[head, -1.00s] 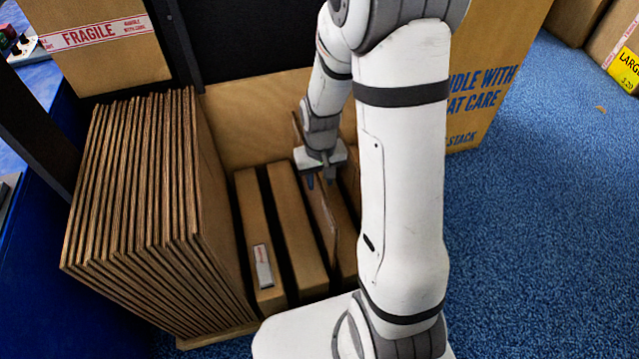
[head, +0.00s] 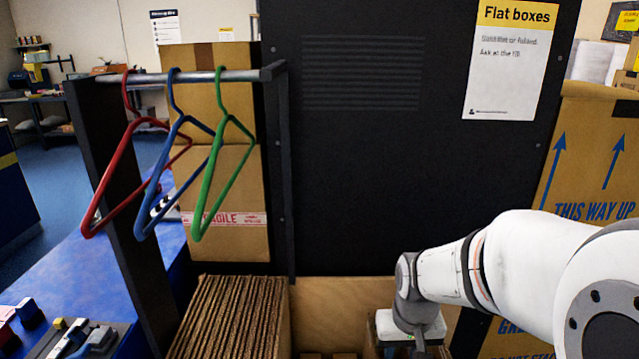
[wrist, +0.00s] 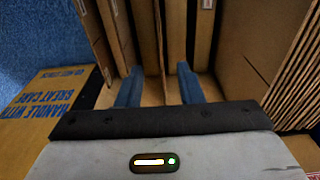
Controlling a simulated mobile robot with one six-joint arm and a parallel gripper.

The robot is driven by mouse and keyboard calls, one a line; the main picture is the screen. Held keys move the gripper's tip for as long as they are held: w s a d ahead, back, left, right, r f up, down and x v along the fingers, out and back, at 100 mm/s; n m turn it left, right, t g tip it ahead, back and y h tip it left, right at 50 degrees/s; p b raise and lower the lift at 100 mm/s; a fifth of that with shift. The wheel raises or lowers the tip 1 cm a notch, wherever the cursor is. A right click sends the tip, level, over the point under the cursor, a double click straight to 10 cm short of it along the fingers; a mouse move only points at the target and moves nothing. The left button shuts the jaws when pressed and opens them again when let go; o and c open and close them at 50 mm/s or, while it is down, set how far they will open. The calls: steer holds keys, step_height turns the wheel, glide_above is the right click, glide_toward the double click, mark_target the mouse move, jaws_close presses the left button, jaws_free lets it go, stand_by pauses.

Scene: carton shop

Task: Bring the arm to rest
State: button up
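My gripper (wrist: 160,87) shows in the wrist view with its two blue fingers apart. Brown cardboard lies between and beyond them, and I see nothing clamped. Flat cartons stand on edge in front of the fingers, one at the middle (wrist: 176,35) and one to its right (wrist: 204,30). In the head view my arm reaches in from the right, and its wrist end points down over the wooden bin (head: 335,302). The fingertips are cut off there by the lower edge.
A stack of flat cardboard (head: 228,315) stands left of the bin. A dark panel (head: 400,160) rises behind it. Red (head: 104,190), blue (head: 160,190) and green (head: 222,170) hangers hang from a rail at left. A large printed carton (head: 590,160) stands at right.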

steer(key=s+r+p, duration=0.4)
steer(key=r+p, duration=0.1)
steer(key=r, duration=0.5)
steer(key=s+r+t+p, duration=0.1)
steer(key=s+r+p, duration=0.3)
steer(key=r, duration=0.6)
steer(key=shift+s+a+r+p, duration=0.2)
steer(key=shift+s+p, duration=0.15)
steer(key=shift+p, duration=0.6)
